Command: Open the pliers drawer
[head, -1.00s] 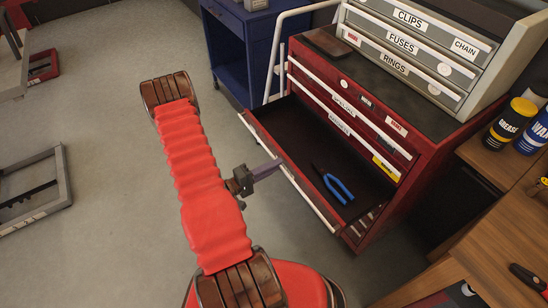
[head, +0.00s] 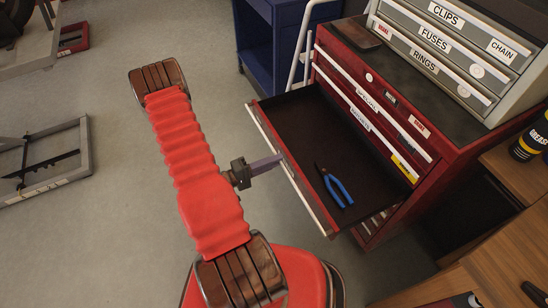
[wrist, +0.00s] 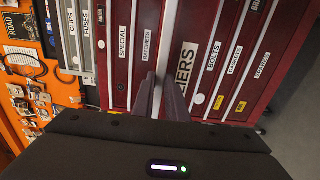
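The pliers drawer (head: 300,175) is the red cabinet's drawer that stands pulled out, with blue-handled pliers (head: 336,187) lying on its dark floor. In the wrist view its red front (wrist: 205,22) carries a large label, partly hidden by a finger, that reads "IERS". My gripper (head: 277,161) is at the middle of the drawer's front edge. In the wrist view the two fingers (wrist: 159,84) stand on either side of the white handle strip (wrist: 178,40), with only a narrow gap, and appear closed on it.
Labelled drawers above, such as SPECIAL (wrist: 122,42), are shut. A grey case (head: 440,55) stands on the red cabinet (head: 395,95). A wooden bench (head: 510,240) is at the right, a blue cart (head: 270,45) behind. The floor (head: 120,230) at the left is clear near me.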

